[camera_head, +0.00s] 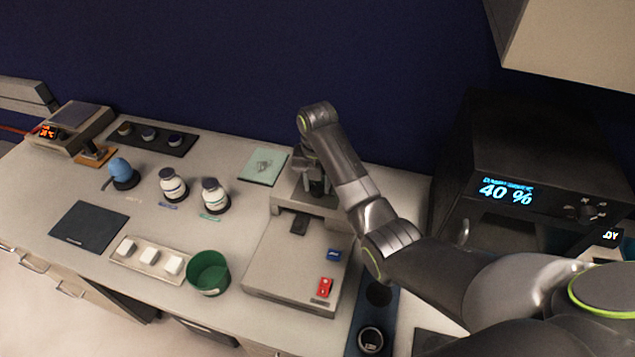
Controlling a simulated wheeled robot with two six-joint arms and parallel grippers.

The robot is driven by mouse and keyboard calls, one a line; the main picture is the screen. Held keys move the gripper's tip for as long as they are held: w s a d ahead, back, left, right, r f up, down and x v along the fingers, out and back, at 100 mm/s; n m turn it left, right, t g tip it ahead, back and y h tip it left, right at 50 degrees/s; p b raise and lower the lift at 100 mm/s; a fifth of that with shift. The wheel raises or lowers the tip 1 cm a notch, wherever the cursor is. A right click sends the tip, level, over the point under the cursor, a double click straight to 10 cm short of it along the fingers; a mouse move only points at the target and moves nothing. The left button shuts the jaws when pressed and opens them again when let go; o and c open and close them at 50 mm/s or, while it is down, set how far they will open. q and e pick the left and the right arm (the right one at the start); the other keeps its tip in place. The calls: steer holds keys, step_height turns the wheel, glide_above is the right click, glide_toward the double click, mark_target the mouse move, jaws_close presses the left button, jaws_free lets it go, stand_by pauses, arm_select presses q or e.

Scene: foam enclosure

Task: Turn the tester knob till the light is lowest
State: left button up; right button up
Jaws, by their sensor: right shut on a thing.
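A grey bench device (280,262), which looks like the tester, stands at the middle of the counter. It has a raised back part (330,210), a blue button (334,253) and a red switch (325,287). My right gripper (316,190) points down at the top of that back part. It is shut on what appears to be the tester knob, which the jaws mostly hide. No lit lamp can be made out on the device. My left gripper is not in view.
A black box (545,150) at the right shows 40 % on its display and has a dial (585,212). A green cup (208,273), white blocks (150,255) and two bottles (215,196) stand left of the device. A dark blue wall is behind.

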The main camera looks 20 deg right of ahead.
stand_by(0.4)
steer(key=o, duration=1)
